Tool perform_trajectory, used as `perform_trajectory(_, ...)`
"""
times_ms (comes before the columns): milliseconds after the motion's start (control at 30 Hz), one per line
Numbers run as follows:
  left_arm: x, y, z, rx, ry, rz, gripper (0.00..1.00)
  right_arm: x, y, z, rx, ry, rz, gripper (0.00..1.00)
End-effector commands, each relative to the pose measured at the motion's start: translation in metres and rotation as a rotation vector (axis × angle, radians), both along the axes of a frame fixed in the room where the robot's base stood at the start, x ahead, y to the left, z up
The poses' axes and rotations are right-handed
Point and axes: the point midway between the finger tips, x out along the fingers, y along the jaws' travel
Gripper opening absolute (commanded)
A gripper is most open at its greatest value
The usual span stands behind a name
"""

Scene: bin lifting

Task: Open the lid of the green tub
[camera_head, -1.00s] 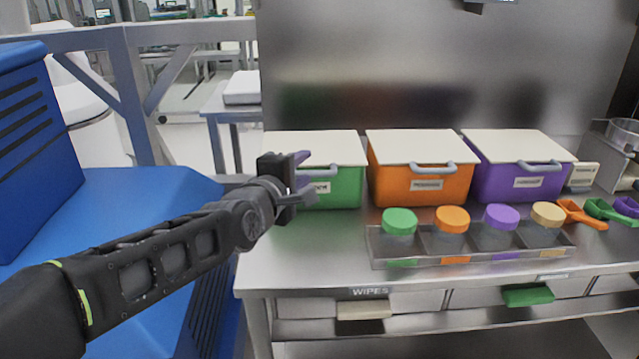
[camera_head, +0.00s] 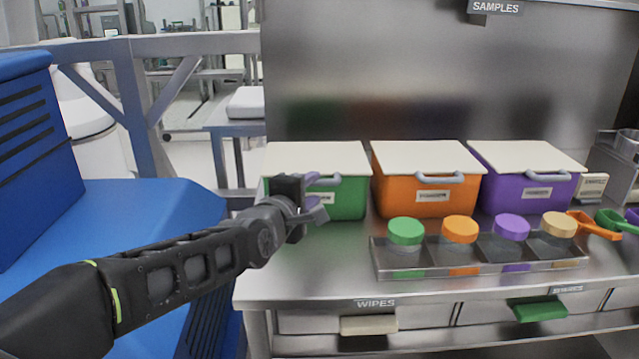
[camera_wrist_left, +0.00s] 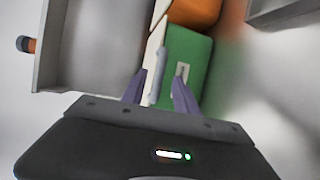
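The green tub (camera_head: 348,200) stands at the left end of the row on the steel bench. Its cream lid (camera_head: 318,158) is shut, with a grey handle (camera_head: 328,181) at the front edge. My left gripper (camera_head: 317,196) is open and empty, in front of the tub's left front and partly hiding it. In the left wrist view the purple-grey fingers (camera_wrist_left: 160,92) are spread, with the handle (camera_wrist_left: 158,72) showing between and beyond them. The green tub wall (camera_wrist_left: 190,55) and lid edge (camera_wrist_left: 153,45) show there too. No contact is visible. My right gripper is not in view.
An orange tub (camera_head: 425,195) and a purple tub (camera_head: 525,192), both lidded, stand to the right. A clear tray (camera_head: 480,265) of colour-capped jars sits in front of them. Coloured scoops (camera_head: 597,226) lie at the right. A steel panel (camera_head: 440,75) rises behind.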

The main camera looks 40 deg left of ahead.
Motion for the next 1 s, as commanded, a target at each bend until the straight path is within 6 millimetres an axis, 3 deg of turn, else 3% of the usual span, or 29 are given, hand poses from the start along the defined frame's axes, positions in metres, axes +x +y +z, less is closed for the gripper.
perform_trajectory(300, 0.043, 0.011, -0.008, -0.001, 0.002, 0.0, 0.36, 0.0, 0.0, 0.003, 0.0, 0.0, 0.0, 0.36)
perform_trajectory(667, 0.049, 0.013, -0.009, -0.001, 0.0, 0.0, 0.36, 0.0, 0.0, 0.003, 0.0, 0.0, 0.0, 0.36)
perform_trajectory(1000, 0.049, 0.013, -0.009, 0.0, 0.0, 0.0, 0.09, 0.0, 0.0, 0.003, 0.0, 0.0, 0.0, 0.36)
